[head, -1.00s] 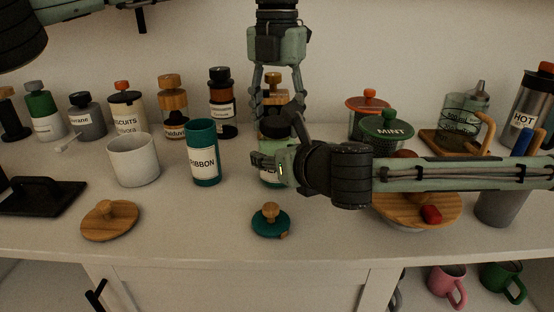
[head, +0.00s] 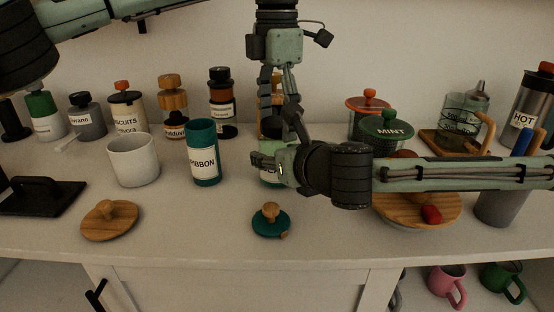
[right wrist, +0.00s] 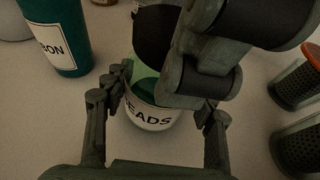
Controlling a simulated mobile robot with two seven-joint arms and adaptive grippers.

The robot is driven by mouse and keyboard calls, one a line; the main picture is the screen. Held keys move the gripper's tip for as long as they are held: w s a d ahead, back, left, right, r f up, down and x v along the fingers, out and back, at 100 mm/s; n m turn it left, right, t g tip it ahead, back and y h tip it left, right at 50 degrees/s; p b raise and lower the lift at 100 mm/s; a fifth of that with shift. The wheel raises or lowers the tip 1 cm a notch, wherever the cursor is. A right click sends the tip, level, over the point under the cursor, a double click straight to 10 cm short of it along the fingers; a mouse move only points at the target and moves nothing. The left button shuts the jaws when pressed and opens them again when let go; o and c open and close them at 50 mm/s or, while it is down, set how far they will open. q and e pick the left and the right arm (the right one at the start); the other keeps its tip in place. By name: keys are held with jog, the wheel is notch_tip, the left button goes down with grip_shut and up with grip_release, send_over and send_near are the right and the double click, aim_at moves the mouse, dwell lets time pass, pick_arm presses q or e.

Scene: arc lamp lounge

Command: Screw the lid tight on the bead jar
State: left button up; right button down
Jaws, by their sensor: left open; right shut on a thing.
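The bead jar (head: 268,174) stands on the counter, its label partly hidden in the head view. In the right wrist view the greenish jar (right wrist: 149,116) shows part of the word BEADS. My right gripper (head: 270,162) is shut around the jar's side from the right; its fingers flank the jar in the right wrist view (right wrist: 165,98).
A teal ribbon jar (head: 203,155) and a white cup (head: 133,160) stand to the left. A teal lid (head: 270,224) and a wooden lid (head: 110,222) lie in front. Bottles line the back wall.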

pick_arm(q)
notch_tip(320, 180, up, 12)
dwell(0.6)
pick_arm(e)
jog(key=shift+c, duration=2.3)
grip_release()
jog(key=v, duration=0.7)
jog(key=shift+s+d+r, duration=0.15)
jog(key=shift+s+r, duration=0.05)
jog(key=shift+s, duration=0.05)
